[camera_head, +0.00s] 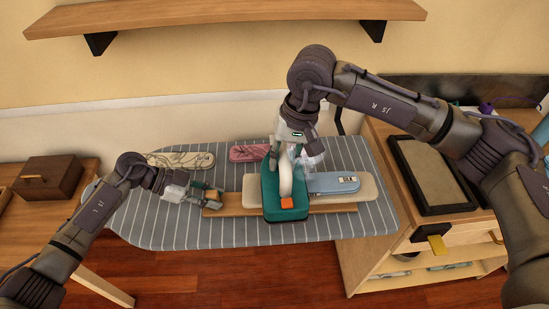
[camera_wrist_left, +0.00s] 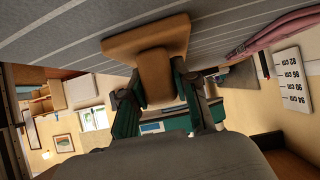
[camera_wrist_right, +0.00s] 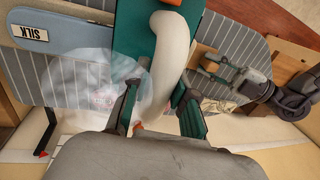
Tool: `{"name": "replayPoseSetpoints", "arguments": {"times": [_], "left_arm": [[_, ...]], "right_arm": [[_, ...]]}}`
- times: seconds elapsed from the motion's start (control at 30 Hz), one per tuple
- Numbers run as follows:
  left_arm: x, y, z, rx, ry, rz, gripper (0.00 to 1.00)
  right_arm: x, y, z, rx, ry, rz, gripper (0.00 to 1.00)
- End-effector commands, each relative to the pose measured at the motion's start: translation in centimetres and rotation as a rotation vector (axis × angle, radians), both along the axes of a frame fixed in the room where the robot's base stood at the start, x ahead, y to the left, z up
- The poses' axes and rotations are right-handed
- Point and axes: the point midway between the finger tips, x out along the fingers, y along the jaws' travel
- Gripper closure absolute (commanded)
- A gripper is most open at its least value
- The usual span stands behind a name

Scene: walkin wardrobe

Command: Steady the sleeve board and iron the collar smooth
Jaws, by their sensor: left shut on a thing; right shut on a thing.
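The sleeve board (camera_head: 366,191), a cream padded top over a wooden base, lies across the striped ironing board (camera_head: 185,225). My left gripper (camera_head: 210,200) is shut on the wooden end (camera_wrist_left: 155,72) at its left. The teal iron (camera_head: 270,197) has a white handle and an orange part at its front. It sits over the middle of the sleeve board. My right gripper (camera_head: 286,160) is shut on the iron's handle (camera_wrist_right: 168,65). A flat light-blue collar (camera_head: 335,183) lies on the padded top, right of the iron, its label reading SILK. The iron hides part of the board.
Whitish steam (camera_head: 312,160) hangs beside the iron. A dark-rimmed tray (camera_head: 470,208) is on the right cabinet; a wooden box (camera_head: 48,178) is at left. The ironing board's front left is clear.

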Motion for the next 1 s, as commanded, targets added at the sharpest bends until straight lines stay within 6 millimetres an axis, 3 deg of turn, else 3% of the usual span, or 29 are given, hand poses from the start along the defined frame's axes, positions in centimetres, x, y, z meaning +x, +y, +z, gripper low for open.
{"name": "replayPoseSetpoints", "arguments": {"times": [1.0], "left_arm": [[0.1,0.2,0.1,0.002,-0.003,0.002,1.00]], "right_arm": [[0.0,-8.0,-0.1,-0.006,0.002,-0.005,1.00]]}}
